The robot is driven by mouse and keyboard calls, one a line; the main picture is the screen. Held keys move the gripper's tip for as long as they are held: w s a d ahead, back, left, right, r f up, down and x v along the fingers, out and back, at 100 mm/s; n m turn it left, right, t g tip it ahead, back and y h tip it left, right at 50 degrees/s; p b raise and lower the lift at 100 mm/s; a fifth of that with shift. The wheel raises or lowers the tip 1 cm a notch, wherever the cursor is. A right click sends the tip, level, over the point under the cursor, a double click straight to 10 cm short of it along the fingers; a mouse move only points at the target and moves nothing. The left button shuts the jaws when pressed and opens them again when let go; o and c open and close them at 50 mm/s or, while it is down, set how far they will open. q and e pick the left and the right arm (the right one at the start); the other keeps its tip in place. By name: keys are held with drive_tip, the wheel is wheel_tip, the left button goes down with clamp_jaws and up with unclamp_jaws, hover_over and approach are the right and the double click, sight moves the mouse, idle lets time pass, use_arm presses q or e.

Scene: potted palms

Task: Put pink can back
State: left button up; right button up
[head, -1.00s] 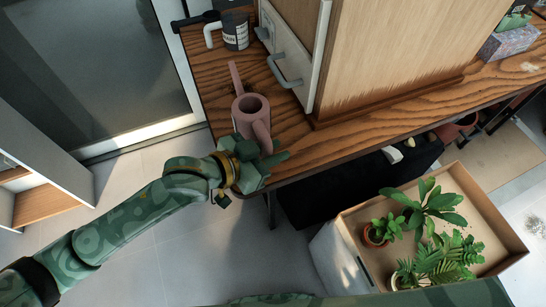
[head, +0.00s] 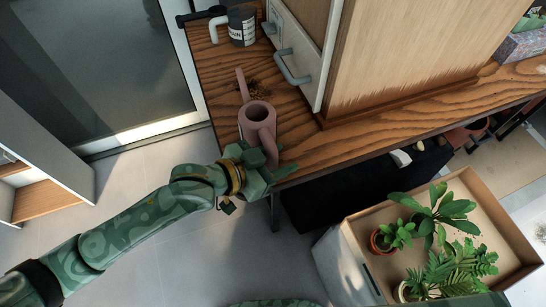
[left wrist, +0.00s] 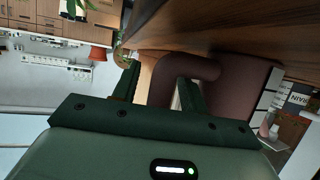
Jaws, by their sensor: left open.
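The pink can (head: 243,125) is a watering can with a long thin spout. It stands upright on the wooden worktop (head: 365,128), close to the near left edge. Its curved handle faces my left gripper (head: 276,163), which is at the worktop edge. In the left wrist view the gripper (left wrist: 158,90) is open, with the pink can's handle (left wrist: 185,68) between or just beyond its fingers; I cannot tell which. The pink can's body (left wrist: 238,95) is just past the right finger. My right gripper is not in view.
A dark labelled mug (head: 242,27) with a white handle stands farther back. A wooden cabinet (head: 400,60) rises to the right. Below, a box (head: 352,215) holds several potted plants. Floor is clear at left.

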use_arm(q)
drive_tip(key=shift+r, duration=0.2)
drive_tip(key=p+v, duration=0.4)
drive_tip(key=v, duration=0.7)
drive_tip(key=shift+s+a+r, duration=0.1)
drive_tip(key=shift+r, duration=0.05)
drive_tip(key=shift+s+a, duration=0.15)
drive_tip(key=shift+a, duration=0.1)
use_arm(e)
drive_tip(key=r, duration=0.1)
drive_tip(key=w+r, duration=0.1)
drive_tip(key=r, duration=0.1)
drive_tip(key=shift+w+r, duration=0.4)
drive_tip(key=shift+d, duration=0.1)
